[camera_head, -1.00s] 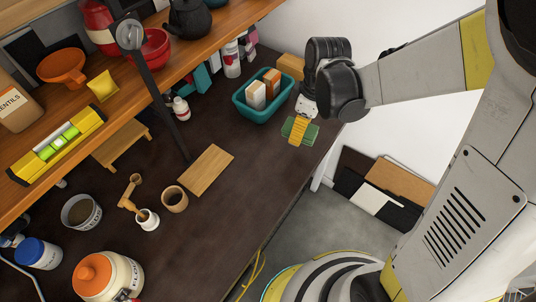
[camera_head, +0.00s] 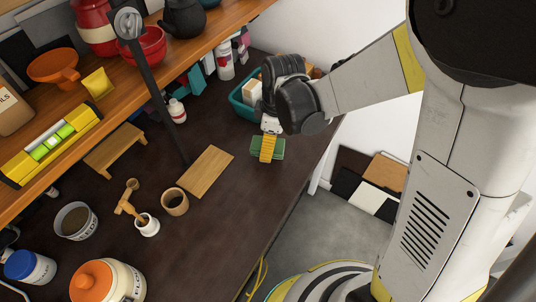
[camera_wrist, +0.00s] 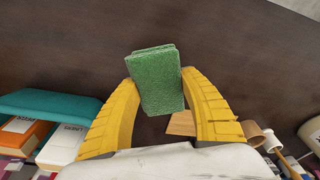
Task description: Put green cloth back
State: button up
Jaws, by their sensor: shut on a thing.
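The green cloth (camera_wrist: 156,80) is a small folded block with a rough surface. It sits between the two yellow fingers of my gripper (camera_wrist: 158,88) in the wrist view, and both fingers touch its sides. In the head view the cloth (camera_head: 279,148) shows beside my gripper (camera_head: 267,149), over the dark countertop near its right edge. I cannot tell whether the cloth touches the counter or hangs just above it.
A teal bin (camera_head: 240,106) with boxes stands behind my gripper, partly hidden by my wrist. A wooden board (camera_head: 206,171), a wooden cup (camera_head: 174,202) and a white mortar (camera_head: 147,226) stand to the left. An orange-brown shelf (camera_head: 215,37) runs above the counter. Bare counter (camera_head: 235,210) lies in front.

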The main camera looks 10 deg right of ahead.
jog(key=shift+f+b, duration=0.8)
jog(key=shift+f, duration=1)
jog(key=shift+f, duration=0.2)
jog(key=o, duration=1.3)
jog(key=shift+r, duration=0.1)
